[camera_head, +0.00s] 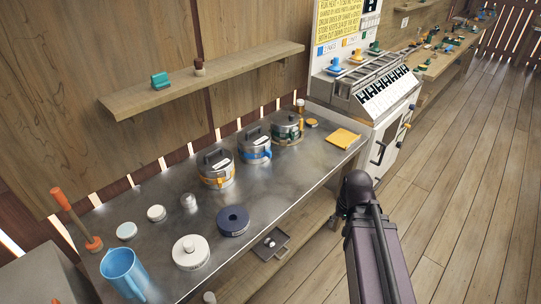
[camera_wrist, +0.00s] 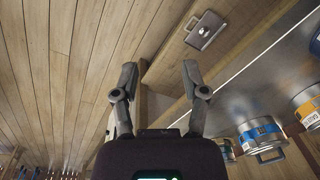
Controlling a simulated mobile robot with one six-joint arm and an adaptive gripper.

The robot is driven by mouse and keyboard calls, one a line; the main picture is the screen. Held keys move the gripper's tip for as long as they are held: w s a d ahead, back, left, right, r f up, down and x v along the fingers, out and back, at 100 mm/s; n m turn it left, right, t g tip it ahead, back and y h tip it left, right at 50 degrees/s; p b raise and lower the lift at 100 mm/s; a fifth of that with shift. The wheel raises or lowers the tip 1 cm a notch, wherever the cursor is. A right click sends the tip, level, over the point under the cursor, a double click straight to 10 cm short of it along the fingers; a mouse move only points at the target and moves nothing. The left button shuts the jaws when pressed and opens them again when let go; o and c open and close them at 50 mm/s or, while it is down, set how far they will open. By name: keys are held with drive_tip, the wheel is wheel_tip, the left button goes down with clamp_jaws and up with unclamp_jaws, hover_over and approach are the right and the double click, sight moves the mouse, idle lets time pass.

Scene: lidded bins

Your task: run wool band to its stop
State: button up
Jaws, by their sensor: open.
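Three lidded steel bins stand in a row on the metal counter, each with a coloured band: an orange-banded bin (camera_head: 216,168), a blue-banded bin (camera_head: 254,145) and a green-banded bin (camera_head: 287,129). Their labels are too small to read, so I cannot tell which band is the wool one. In the wrist view the blue-banded bin (camera_wrist: 261,138) lies at the lower right, and the orange-banded bin (camera_wrist: 308,104) is cut by the right edge. My gripper (camera_wrist: 160,78) is open and empty, apart from the bins. It does not show clearly in the head view.
A blue jug (camera_head: 123,274), a white round container (camera_head: 190,252), a dark blue ring (camera_head: 233,220) and small lids share the counter (camera_head: 165,185). A yellow cloth (camera_head: 342,138) lies at its far end. A shelf (camera_head: 205,80) hangs above. A dark tray (camera_head: 270,244) sits below.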

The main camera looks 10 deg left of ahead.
sight(271, 153)
drive_tip(key=w+a+f+m+t+y+b, duration=0.2)
drive_tip(key=w+a+m+y+b, duration=0.1)
drive_tip(key=w+a+m+b, duration=0.2)
drive_tip(key=w+a+f+m+t+y+b, duration=0.2)
drive_tip(key=w+a+m+y+b, duration=0.2)
drive_tip(key=w, duration=0.6)
drive_tip(key=w+a+f+m+t+y+b, duration=0.2)
drive_tip(key=w+a+m+y+b, duration=0.1)
drive_tip(key=w+a+m+b, duration=0.2)
drive_tip(key=shift+w+a+f+m+y+b, duration=0.2)
drive_tip(key=shift+w+m+b, duration=0.15)
drive_tip(key=shift+w+b, duration=0.35)
drive_tip(key=shift+w+a+f+m+y+b, duration=0.1)
drive_tip(key=shift+w+a+m+b, duration=0.1)
drive_tip(key=shift+w+m+b, duration=0.45)
drive_tip(key=w+m+t+b, duration=0.1)
drive_tip(key=w+m+b, duration=0.1)
drive_tip(key=w+m+t+y+b, duration=0.1)
drive_tip(key=w+m+t+b, duration=0.1)
drive_tip(key=w+m, duration=0.1)
drive_tip(key=w+m+t+y+b, duration=0.1)
drive_tip(key=w+m+b, duration=0.1)
drive_tip(key=shift+w+a+r+m, duration=0.2)
drive_tip(key=shift+a+r+m, duration=0.05)
drive_tip(key=shift+r+m, duration=0.15)
drive_tip(key=shift+w+r+m+t, duration=0.15)
drive_tip(key=shift+w+m+t, duration=0.35)
drive_tip(key=shift+m, duration=0.1)
